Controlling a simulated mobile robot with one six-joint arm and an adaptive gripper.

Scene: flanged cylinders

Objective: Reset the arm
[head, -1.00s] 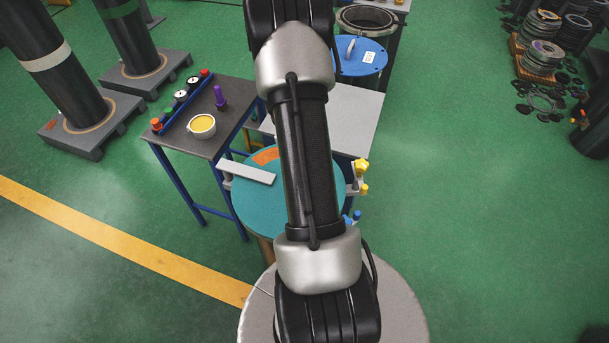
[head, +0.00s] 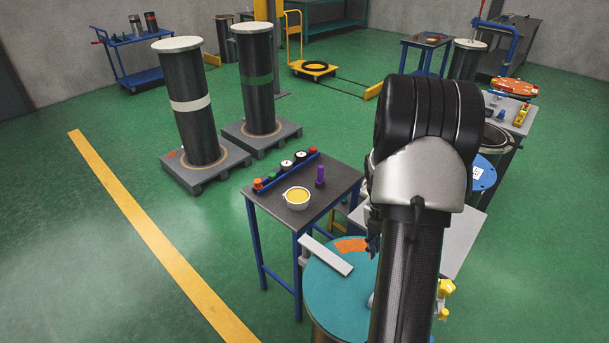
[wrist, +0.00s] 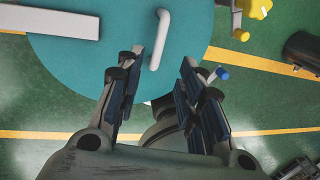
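My gripper (wrist: 158,85) shows in the wrist view with its two dark, blue-padded fingers apart and nothing between them. My arm hides the table's right part.
A pale flat bar (head: 328,255) lies on the teal table's edge. A side table (head: 328,190) holds a bowl (head: 297,198) of yellow stuff, a purple bottle (head: 320,175) and a blue rack. A blue lid (head: 483,173) is behind my arm. Green floor at left is free.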

